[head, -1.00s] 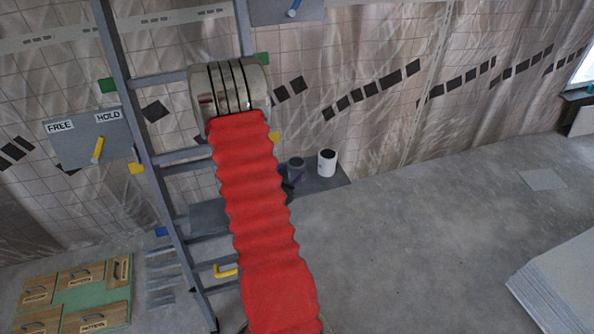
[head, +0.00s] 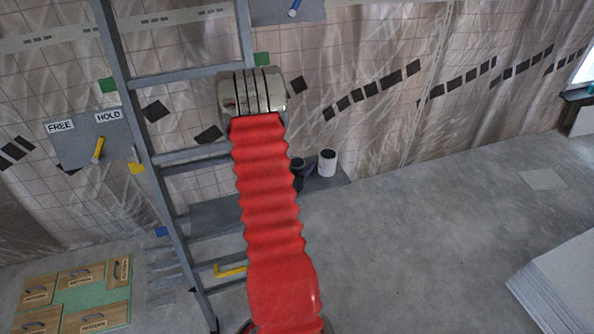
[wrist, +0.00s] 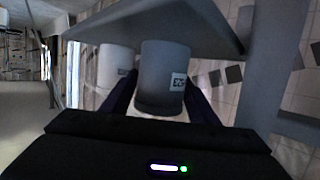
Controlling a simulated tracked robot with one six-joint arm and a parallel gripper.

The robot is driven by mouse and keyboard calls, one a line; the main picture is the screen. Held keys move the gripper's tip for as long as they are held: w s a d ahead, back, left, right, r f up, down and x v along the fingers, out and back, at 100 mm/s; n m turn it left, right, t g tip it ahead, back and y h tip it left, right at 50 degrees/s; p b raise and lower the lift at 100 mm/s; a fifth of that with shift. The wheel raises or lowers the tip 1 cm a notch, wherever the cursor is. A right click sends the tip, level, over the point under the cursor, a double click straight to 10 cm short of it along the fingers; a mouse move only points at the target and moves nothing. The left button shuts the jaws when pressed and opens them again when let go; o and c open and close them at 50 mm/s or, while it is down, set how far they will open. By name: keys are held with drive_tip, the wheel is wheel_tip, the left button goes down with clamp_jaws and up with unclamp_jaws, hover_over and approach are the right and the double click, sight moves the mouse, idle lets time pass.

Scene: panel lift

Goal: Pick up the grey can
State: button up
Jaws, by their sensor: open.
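In the wrist view the grey can (wrist: 163,62) stands in the middle, with a small white label on its side. My gripper (wrist: 160,95) is open, with one dark finger at each side of the can's lower part in the picture. I cannot tell whether either finger touches it. In the head view my red-sleeved arm hides most of the grey can, and only a dark finger and a small grey patch show beside the sleeve.
A white can (head: 327,163) stands close to the right on the grey shelf (head: 215,213); it also shows in the wrist view (wrist: 117,65). A grey ladder (head: 150,160) stands at the left. Panels (head: 560,285) are stacked at the right, with open floor between.

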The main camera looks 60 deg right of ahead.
drive_tip(key=shift+x, duration=1.05)
drive_tip(key=c, duration=0.8)
drive_tip(key=shift+r, duration=0.1)
drive_tip(key=shift+c, duration=0.2)
wheel_tip(320, 180, up, 10)
idle(0.5)
